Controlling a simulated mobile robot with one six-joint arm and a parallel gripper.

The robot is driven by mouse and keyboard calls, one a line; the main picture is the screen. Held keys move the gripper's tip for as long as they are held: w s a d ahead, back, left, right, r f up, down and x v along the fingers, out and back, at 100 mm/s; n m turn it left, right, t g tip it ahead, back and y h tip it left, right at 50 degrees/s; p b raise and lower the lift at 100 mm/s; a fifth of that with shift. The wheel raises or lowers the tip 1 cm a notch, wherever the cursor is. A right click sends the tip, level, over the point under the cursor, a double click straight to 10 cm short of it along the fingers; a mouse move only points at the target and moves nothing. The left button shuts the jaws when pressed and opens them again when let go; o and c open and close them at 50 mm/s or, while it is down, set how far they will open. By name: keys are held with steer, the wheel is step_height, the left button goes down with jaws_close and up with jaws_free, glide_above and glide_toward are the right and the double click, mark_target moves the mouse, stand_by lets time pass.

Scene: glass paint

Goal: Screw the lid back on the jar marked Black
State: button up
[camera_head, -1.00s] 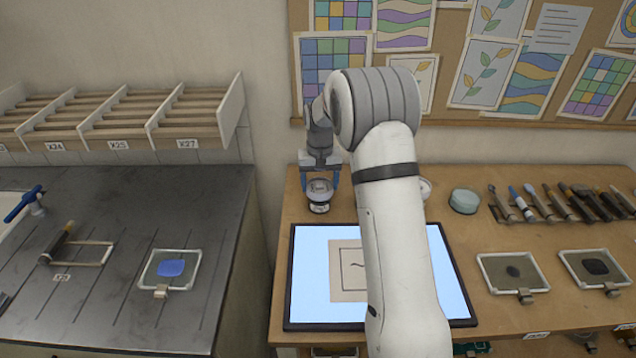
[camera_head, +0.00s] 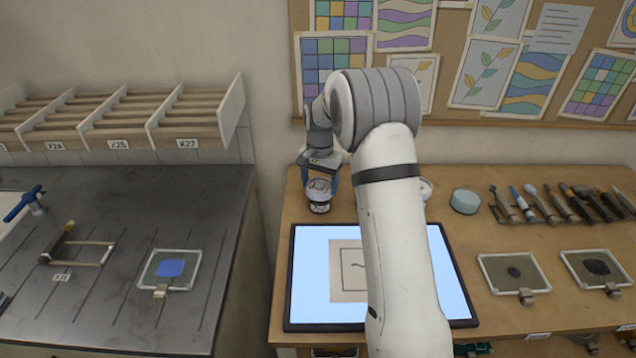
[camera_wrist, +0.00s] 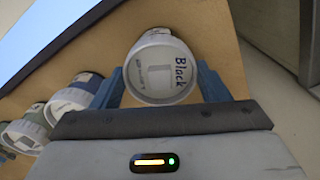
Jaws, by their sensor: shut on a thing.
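The jar marked Black (camera_head: 320,206) stands upright on the wooden bench, behind the lit panel. Its pale round lid (camera_head: 318,186) is on top of it. In the wrist view the lid (camera_wrist: 160,88) fills the space between the fingers, and the word Black shows along its edge. My gripper (camera_head: 319,181) is above the jar, pointing down, with one blue finger on each side of the lid, shut on it. The thread between lid and jar is hidden, so I cannot tell how tight it sits.
Other lidded jars (camera_wrist: 73,100) stand in a row beside it, mostly hidden behind my arm in the head view. The lit panel (camera_head: 312,315) with a drawing lies in front. A round pale container (camera_head: 465,201) and a rack of tools (camera_head: 560,207) are to the right.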

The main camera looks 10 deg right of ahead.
steer(key=m, duration=0.4)
steer(key=shift+m, duration=0.3)
steer(key=shift+f, duration=0.1)
steer(key=m, duration=0.6)
steer(key=shift+w, duration=0.1)
steer(key=o, duration=1)
steer(key=shift+o, duration=0.6)
steer(key=shift+r+p, duration=1.6)
steer(key=shift+r, duration=1.45)
